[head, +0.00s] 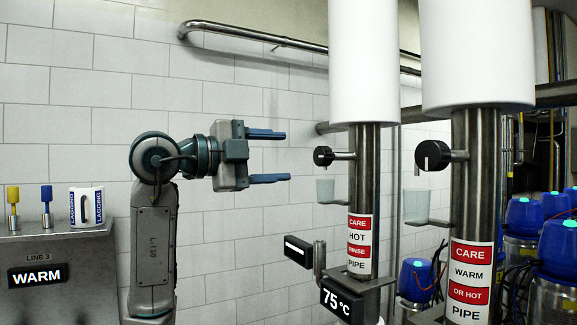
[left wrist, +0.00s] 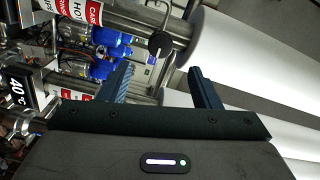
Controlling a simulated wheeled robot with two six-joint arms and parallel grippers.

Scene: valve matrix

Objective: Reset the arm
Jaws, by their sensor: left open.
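My left gripper (head: 268,157) is raised in front of the white tiled wall in the head view, its two blue fingers spread apart and pointing right. It is open and nothing is between the fingers. In the left wrist view the same open fingers (left wrist: 163,88) point toward the pipes. The black knob (head: 323,156) on the nearer-left steel pipe is a short gap to the right of the fingertips; a black knob also shows in the left wrist view (left wrist: 160,45). A second black knob (head: 432,156) is on the right pipe. My right gripper is not in view.
Two vertical pipes with white sleeves (head: 377,60) (head: 476,50) and red warning labels stand at right. Small cups (head: 325,190) sit on brackets. A 75 °C display (head: 340,300) is below. A WARM panel (head: 37,275) with yellow and blue toggles is at left. Blue-topped canisters (head: 525,215) are far right.

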